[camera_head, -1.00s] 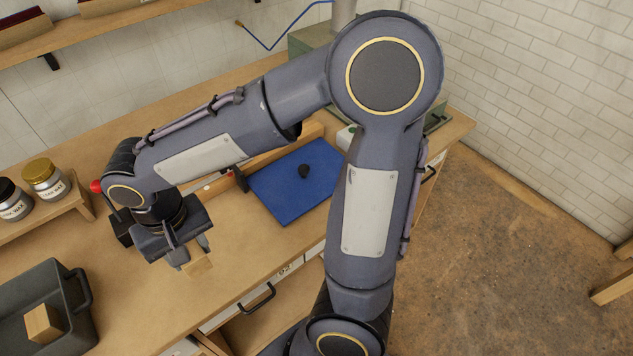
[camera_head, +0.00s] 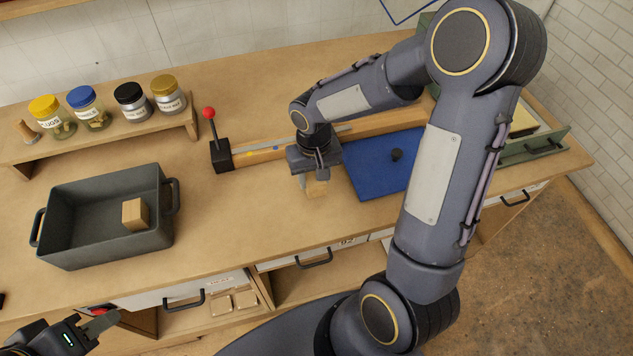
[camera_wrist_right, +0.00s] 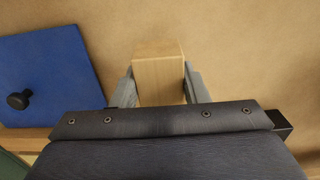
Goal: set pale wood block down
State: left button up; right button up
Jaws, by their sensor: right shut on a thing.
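My right gripper (camera_head: 316,178) is shut on a pale wood block (camera_head: 317,189), over the bench just left of the blue board. In the right wrist view the block (camera_wrist_right: 159,78) sits between the two grey fingers (camera_wrist_right: 158,88), its far end reaching past them over bare bench. I cannot tell whether its underside touches the bench. A second pale wood block (camera_head: 135,214) lies in the grey tote (camera_head: 75,252) at the left. My left gripper (camera_head: 92,328) is at the lower left corner, partly cut off; its opening is unclear.
The blue board (camera_head: 366,180) with a black knob lies right of the held block. A wooden rail with a red-knobbed lever (camera_head: 210,128) runs behind. Several jars stand on a riser (camera_head: 110,137) at the back left. Bare bench (camera_head: 235,210) lies between tote and gripper.

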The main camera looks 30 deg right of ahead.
aim_at(316, 185)
jog(key=shift+w+d+f, duration=0.1)
jog(key=shift+d+f, duration=0.1)
jog(key=shift+f, duration=0.8)
jog(key=shift+w+d+f, duration=0.1)
jog(key=shift+d+f, duration=0.05)
jog(key=shift+f, duration=0.85)
jog(key=shift+f, duration=0.1)
jog(key=o, duration=1)
